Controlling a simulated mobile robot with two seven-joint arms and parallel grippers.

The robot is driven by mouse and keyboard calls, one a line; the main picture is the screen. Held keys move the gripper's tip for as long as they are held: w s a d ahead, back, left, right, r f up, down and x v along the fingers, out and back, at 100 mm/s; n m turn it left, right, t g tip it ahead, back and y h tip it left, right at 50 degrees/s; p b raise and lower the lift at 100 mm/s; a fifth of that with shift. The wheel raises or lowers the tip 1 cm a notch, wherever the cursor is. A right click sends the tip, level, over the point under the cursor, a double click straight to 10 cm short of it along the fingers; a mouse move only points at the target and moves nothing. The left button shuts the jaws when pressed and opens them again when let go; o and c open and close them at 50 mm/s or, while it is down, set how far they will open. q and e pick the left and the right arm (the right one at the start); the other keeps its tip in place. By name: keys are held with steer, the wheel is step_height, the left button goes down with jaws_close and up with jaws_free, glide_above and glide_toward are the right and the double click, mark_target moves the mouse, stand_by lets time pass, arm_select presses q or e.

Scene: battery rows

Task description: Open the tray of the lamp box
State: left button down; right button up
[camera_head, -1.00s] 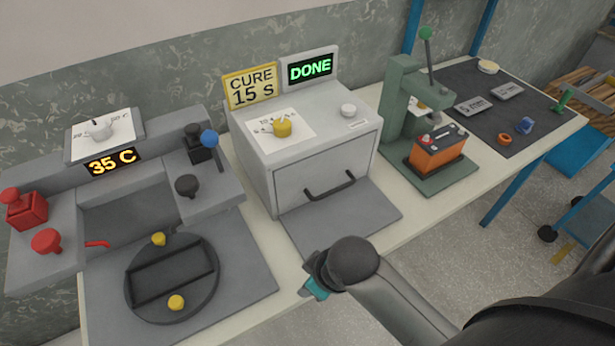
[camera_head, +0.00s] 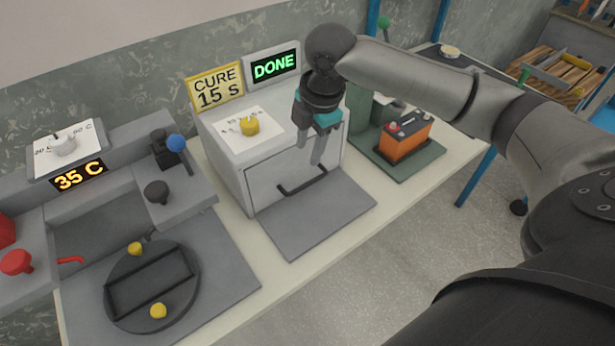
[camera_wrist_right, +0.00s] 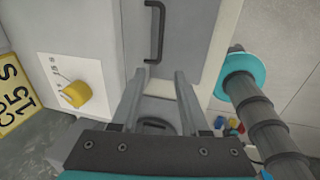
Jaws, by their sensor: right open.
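The lamp box is a light grey cabinet (camera_head: 222,150) under the CURE 15 S sign (camera_head: 215,86) and a green DONE display (camera_head: 274,66). Its front panel (camera_head: 264,187) looks closed and carries a dark bar handle (camera_head: 302,181). My right gripper (camera_head: 310,160) points down at the right part of the box front, with its fingertips just above the handle in the picture. In the right wrist view its fingers (camera_wrist_right: 160,72) are apart and empty, and the handle (camera_wrist_right: 155,30) shows beyond the tips.
A grey plate (camera_head: 315,215) lies before the box. A yellow knob (camera_head: 249,126) is on the box top. A 35 C station (camera_head: 79,175) with a black round fixture (camera_head: 185,290) is at left.

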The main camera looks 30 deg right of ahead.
mark_target(307, 184)
steer(key=w+f+b, duration=0.1)
steer(key=f, duration=0.3)
steer(key=w+d+f+b, duration=0.1)
steer(key=f, duration=0.4)
steer(key=f+b, duration=0.1)
steer(key=f, duration=0.3)
steer(key=shift+w+d+f, duration=0.15)
steer(key=shift+w+d, duration=0.05)
steer(key=shift+w, duration=0.2)
jaws_close()
stand_by(1.0)
